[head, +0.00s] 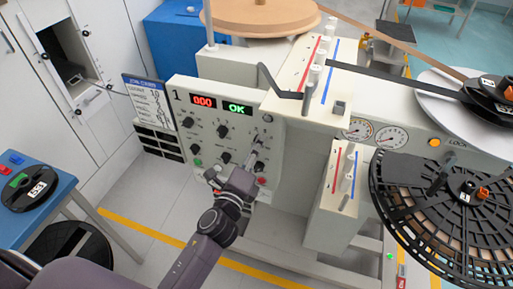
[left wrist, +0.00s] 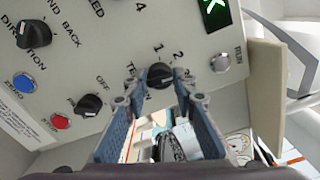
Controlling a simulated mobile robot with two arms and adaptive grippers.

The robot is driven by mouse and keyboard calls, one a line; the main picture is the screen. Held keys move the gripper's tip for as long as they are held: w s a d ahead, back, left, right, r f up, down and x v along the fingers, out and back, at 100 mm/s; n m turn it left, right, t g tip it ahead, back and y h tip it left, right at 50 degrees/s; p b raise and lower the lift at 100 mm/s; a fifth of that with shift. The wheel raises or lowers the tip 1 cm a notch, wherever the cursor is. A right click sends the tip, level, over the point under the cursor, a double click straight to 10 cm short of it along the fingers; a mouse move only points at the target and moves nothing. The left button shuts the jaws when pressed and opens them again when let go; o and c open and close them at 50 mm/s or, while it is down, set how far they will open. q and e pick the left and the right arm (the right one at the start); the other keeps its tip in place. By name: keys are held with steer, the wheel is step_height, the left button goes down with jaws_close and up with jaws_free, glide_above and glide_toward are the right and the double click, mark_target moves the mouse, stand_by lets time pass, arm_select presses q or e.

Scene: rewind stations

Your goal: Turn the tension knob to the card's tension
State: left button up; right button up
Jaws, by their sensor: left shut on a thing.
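The tension knob (left wrist: 160,75) is a black rotary knob on the pale control panel (head: 184,92), with printed numbers above it in the left wrist view. My left gripper (head: 258,150) reaches the panel's right part, and in the left wrist view its fingers (left wrist: 158,86) are on either side of the knob, shut on it. The knob's pointer direction is hard to read. The card (head: 150,100) is a white sheet with a blue header left of the panel; its text is too small to read. My right gripper is not in view.
The panel shows a red "000" display (head: 203,101) and a green "OK" display (head: 237,107). Other black knobs, a blue button (left wrist: 24,82), a red button (left wrist: 61,122) and the RUN button (left wrist: 219,63) lie close by. A reel (head: 440,215) stands right; a blue table (head: 50,210) stands left.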

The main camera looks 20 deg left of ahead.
arm_select(q)
steer(key=n, duration=0.5)
steer(key=shift+f+n, duration=0.1)
steer(key=shift+n, duration=0.2)
stand_by(0.4)
steer(key=o, duration=1.1)
steer(key=shift+s, duration=0.1)
steer(key=s, duration=1.2)
steer(key=shift+a, duration=0.25)
steer(key=shift+w, duration=0.1)
